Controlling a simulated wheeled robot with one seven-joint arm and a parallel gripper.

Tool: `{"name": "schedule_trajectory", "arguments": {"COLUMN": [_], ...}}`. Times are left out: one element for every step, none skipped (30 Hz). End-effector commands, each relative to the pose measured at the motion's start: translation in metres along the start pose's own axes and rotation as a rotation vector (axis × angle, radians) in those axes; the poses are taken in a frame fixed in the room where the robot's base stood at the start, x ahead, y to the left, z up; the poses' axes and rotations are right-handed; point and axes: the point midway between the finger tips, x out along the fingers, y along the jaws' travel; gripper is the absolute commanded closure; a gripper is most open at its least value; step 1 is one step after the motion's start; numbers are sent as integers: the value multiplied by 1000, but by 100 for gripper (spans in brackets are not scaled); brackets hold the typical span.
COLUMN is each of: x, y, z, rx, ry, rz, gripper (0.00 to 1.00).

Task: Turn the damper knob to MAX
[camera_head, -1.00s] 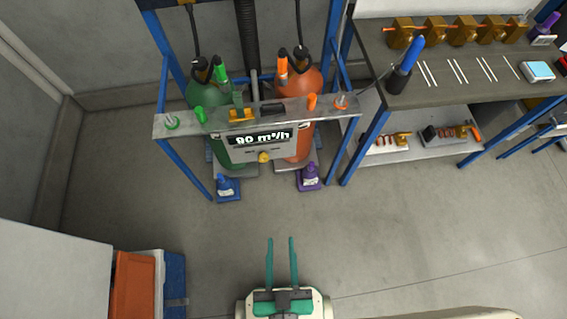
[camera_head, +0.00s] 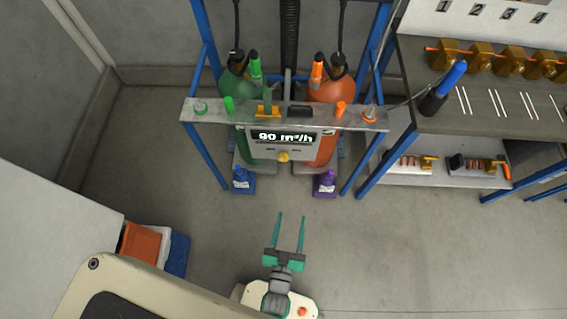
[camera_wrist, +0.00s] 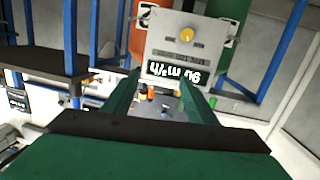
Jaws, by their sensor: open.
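A small round yellow knob (camera_head: 283,156) sits at the lower edge of a grey panel (camera_head: 258,149), under a display (camera_head: 283,136) reading 90 m³/h. I take it for the damper knob; its pointer is too small to read. In the wrist view the panel appears upside down, with the knob (camera_wrist: 186,35) above the display (camera_wrist: 172,73). My gripper (camera_head: 290,216) is open and empty, its two green fingers pointing toward the panel, apart from the knob. The fingers (camera_wrist: 158,82) also show in the wrist view.
A green cylinder (camera_head: 236,84) and an orange cylinder (camera_head: 331,91) stand behind the panel. Blue (camera_head: 243,182) and purple (camera_head: 325,184) bottles stand below it. A workbench (camera_head: 431,118) is at right, and a white cabinet (camera_head: 55,225) at left. Floor between is clear.

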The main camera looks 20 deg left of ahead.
Motion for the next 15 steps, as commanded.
{"name": "schedule_trajectory", "arguments": {"x": [20, 30, 43, 54, 64, 77, 86, 95, 106, 114, 121, 129, 135, 139, 145], "y": [-7, -11, -16, -20, -24, -29, -33, -37, -41, -44, -47, -51, -53, -55, -58], "z": [12, 20, 28, 35, 40, 48, 52, 56, 61, 64, 67, 70, 71, 73, 75], "rx": [-6, -9, -14, -19, -23, -29, -33, -36, -41, -44, -47, -51, -54, -56, -59], "ry": [16, 23, 34, 41, 50, 59, 66, 72, 81, 86, 91, 97, 102, 105, 108], "rz": [-17, -25, -36, -45, -53, -64, -71, -78, -87, -92, -98, -104, -108, -112, -116], "gripper": [48, 48, 48, 48, 48, 48, 48, 48, 48, 48, 48, 48, 48, 48, 48]}}
